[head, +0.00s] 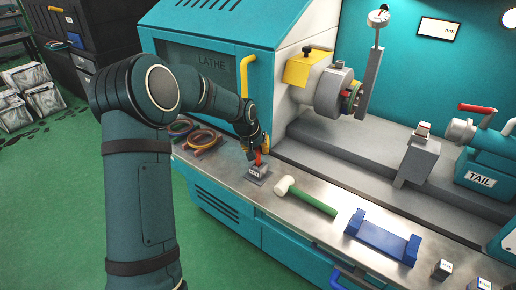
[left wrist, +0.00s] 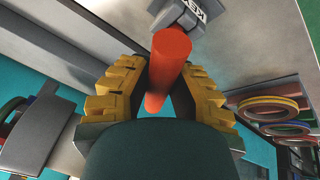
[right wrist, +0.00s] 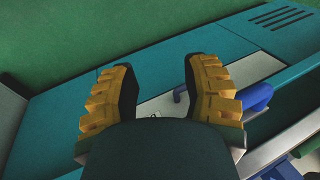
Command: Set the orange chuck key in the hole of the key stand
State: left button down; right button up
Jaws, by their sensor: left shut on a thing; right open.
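The orange chuck key (head: 258,158) is held in my left gripper (head: 256,147), just above the key stand in the head view. In the left wrist view the orange key (left wrist: 171,62) lies between the yellow finger pads of my left gripper (left wrist: 161,85). The key stand (head: 257,173) is a small grey block with a label on the bench front. Part of it shows at the top of the left wrist view (left wrist: 187,14), by the key's end. The hole is hidden; I cannot tell whether the key is in it. My right gripper (right wrist: 160,75) is open and empty.
Coloured rings (head: 195,133) lie left of the stand. A mallet (head: 305,196) with a green handle lies to its right, then a blue cradle (head: 383,236). The lathe (head: 215,65) stands behind. Bare bench (head: 225,164) shows around the stand.

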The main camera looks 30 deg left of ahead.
pick_arm(q)
jog(key=c, duration=0.9)
grip_release()
jog(key=shift+o, duration=0.2)
jog(key=v, duration=1.2)
